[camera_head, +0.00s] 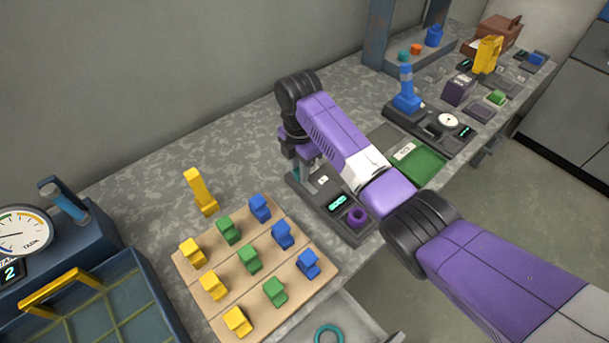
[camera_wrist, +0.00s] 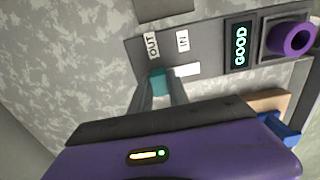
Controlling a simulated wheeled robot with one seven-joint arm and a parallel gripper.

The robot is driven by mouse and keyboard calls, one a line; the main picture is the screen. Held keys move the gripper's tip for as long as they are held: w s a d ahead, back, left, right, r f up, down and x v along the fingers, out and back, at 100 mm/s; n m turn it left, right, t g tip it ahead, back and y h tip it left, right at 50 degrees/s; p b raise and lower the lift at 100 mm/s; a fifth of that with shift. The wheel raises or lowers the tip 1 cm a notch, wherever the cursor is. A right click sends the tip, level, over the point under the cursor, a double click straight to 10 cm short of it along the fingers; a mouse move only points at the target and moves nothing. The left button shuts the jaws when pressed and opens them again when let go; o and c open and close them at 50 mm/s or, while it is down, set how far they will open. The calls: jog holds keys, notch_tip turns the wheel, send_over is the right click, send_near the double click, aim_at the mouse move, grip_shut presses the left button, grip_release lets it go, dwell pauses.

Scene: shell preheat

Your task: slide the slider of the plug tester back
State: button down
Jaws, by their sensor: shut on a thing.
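The plug tester (camera_head: 330,200) is a dark grey panel under my arm. Its lit display (camera_wrist: 240,45) reads GOOD. A purple ring-shaped plug (camera_wrist: 291,39) sits in the socket beside the display and also shows in the head view (camera_head: 357,217). The teal slider (camera_wrist: 160,82) is between my gripper's fingers, in line with the OUT label (camera_wrist: 152,45) rather than the IN label (camera_wrist: 183,41). My gripper (camera_wrist: 160,92) is shut on the slider. In the head view my wrist partly hides the slider.
A green pad (camera_head: 420,165) and a gauge station (camera_head: 435,128) with a blue handle are to the right. An open drawer (camera_head: 350,318) is in front.

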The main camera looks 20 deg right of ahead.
jog(key=shift+w, duration=0.25)
jog(key=c, duration=1.2)
grip_release()
jog(key=shift+w+a, duration=0.1)
jog(key=shift+c, duration=0.2)
jog(key=shift+r+b, duration=0.3)
jog(key=shift+r, duration=3.6)
